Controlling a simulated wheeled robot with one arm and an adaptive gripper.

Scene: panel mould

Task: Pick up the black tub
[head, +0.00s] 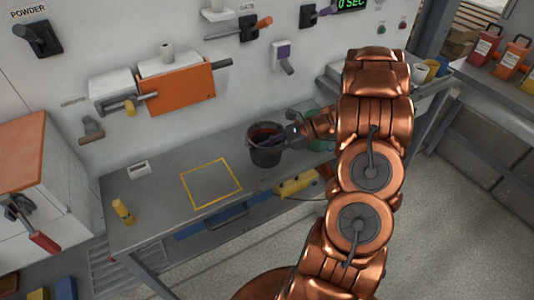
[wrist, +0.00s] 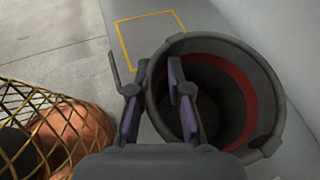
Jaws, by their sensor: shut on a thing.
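The black tub (head: 262,158) stands upright on the grey bench, right of a yellow square outline. It has a red band inside, seen in the wrist view (wrist: 262,100). My gripper (head: 284,136) reaches it from the right at the rim. In the wrist view my gripper (wrist: 158,93) is shut on the near side wall, with one finger outside the tub and one inside. My copper arm covers the bench to the right. I cannot see any gap under the tub.
The yellow outline (head: 219,198) surrounds clear bench top. A small yellow object (head: 122,211) and a white box (head: 139,169) stand to the left. A green container (head: 313,116) is partly hidden behind my arm. An orange-fronted wall unit (head: 182,90) hangs behind the bench.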

